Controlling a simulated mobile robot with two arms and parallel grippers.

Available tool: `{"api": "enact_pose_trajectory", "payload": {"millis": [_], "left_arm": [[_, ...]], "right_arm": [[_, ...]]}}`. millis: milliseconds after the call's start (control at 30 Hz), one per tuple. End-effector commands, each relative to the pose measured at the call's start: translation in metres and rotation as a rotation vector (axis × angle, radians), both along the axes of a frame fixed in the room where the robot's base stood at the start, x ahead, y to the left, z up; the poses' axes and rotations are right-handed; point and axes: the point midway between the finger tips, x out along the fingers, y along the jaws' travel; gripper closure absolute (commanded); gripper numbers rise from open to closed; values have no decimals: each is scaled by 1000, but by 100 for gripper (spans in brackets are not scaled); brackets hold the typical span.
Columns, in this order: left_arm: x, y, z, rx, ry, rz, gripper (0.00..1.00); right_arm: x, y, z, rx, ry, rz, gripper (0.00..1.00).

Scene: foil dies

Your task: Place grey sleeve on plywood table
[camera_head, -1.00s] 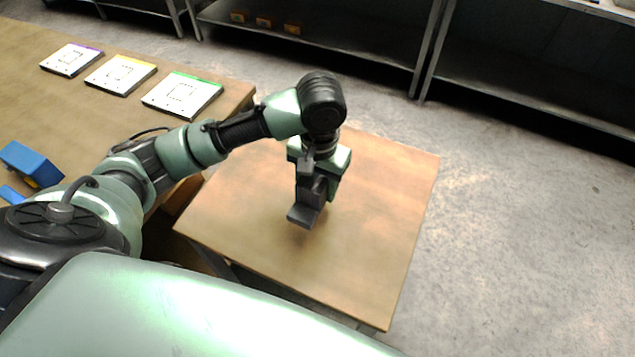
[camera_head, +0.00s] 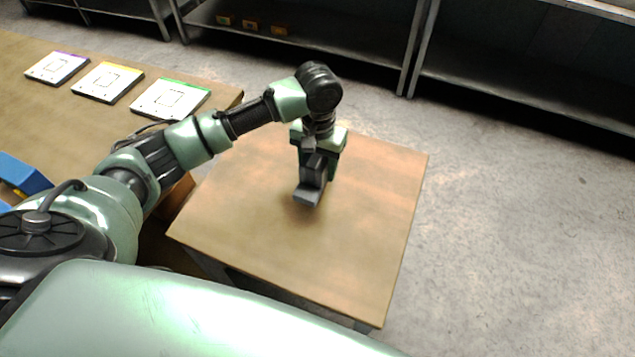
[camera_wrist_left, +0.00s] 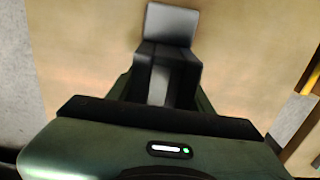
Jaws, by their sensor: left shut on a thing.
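The plywood table (camera_head: 370,235) is the small square table in the middle of the head view. My left gripper (camera_head: 313,177) is above it, pointing down and shut on the grey sleeve (camera_head: 307,195). In the left wrist view, the grey sleeve (camera_wrist_left: 172,24) sticks out past my left gripper's fingers (camera_wrist_left: 170,80), with the tan tabletop (camera_wrist_left: 90,50) behind it. A soft shadow lies under the sleeve; I cannot tell whether it touches the tabletop. My right gripper is not in view.
A longer wooden table (camera_head: 45,105) at the left holds white plates with purple, yellow and green edges (camera_head: 170,98). A blue object (camera_head: 22,175) is at the left edge. Metal shelves (camera_head: 330,45) stand at the back. The plywood table is otherwise bare.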

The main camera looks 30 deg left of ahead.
Motion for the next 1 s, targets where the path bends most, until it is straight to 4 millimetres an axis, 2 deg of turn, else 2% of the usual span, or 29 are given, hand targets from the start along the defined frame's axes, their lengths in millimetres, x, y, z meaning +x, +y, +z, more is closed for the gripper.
{"api": "enact_pose_trajectory", "payload": {"millis": [100,267,500,900,933,1000], "left_arm": [[0,0,-18,0,0,1,100],[0,0,-32,0,0,1,100],[0,0,-65,0,0,0,100],[0,0,-72,-1,-2,0,100],[0,0,-73,-1,-1,0,46],[0,0,-73,-1,-2,0,27]], "right_arm": [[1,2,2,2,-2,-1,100],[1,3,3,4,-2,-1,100],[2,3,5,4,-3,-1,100],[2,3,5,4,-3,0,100],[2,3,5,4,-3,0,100],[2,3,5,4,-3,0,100]]}}
